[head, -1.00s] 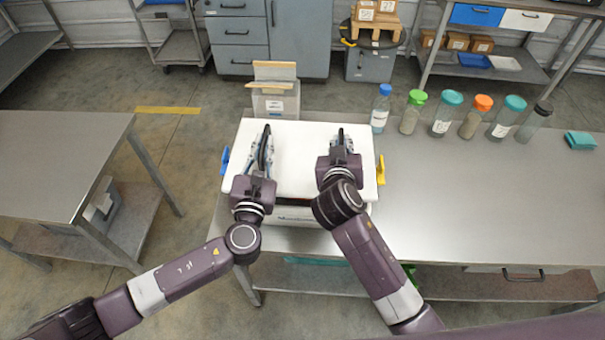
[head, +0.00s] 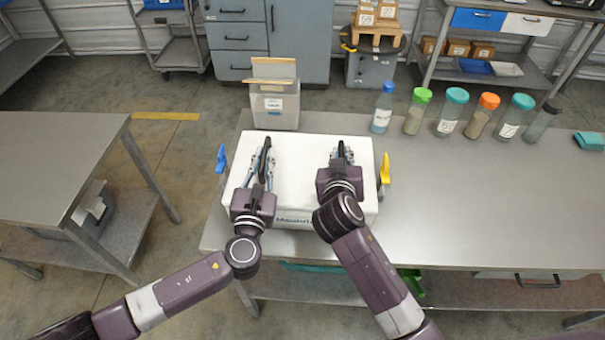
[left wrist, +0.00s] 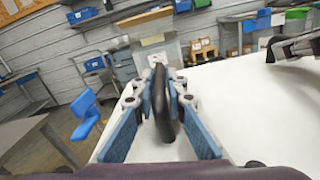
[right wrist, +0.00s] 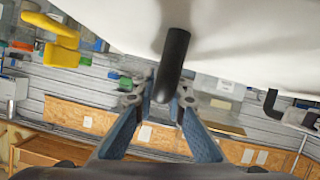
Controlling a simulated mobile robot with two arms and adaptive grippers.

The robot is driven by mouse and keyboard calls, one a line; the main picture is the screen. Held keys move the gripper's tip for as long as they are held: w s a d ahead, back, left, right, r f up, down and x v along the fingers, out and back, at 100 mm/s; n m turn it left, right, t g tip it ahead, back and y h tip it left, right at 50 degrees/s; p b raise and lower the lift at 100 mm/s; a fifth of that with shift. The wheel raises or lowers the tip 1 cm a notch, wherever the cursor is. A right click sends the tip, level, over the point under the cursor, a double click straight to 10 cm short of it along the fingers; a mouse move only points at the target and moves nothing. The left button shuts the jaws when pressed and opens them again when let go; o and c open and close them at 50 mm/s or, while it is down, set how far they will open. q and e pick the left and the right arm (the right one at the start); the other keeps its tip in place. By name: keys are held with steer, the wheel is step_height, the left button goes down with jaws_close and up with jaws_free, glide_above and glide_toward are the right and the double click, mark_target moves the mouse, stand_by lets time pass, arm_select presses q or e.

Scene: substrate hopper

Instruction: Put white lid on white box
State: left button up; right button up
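The white lid (head: 305,170) lies flat on top of the white box (head: 297,215), with no clear gap along the front edge. The lid has two black handles. My left gripper (head: 262,158) is at the left handle; in the left wrist view this handle (left wrist: 160,103) stands between spread fingers, with gaps beside it. My right gripper (head: 341,154) is at the right handle; in the right wrist view this handle (right wrist: 171,62) is between the fingertips, which look slightly apart from it. Most of the box is hidden under the lid and my arms.
A blue clamp (head: 221,160) and a yellow clamp (head: 384,170) flank the box. A grey container (head: 275,108) stands behind it. Several capped bottles stand at the back right.

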arm_select(q)
steer(key=o, duration=0.4)
steer(key=shift+c, duration=0.2)
arm_select(e)
steer(key=o, duration=0.4)
arm_select(q)
steer(key=shift+r, duration=0.1)
arm_select(e)
steer(key=shift+s, duration=0.1)
steer(key=shift+s+a+r, duration=0.2)
steer(key=shift+s, duration=0.3)
arm_select(q)
steer(key=s+a, duration=0.1)
steer(key=s, duration=1.1)
steer(key=shift+a, duration=0.25)
arm_select(e)
steer(key=v, duration=1.1)
steer(key=shift+d+r, duration=0.1)
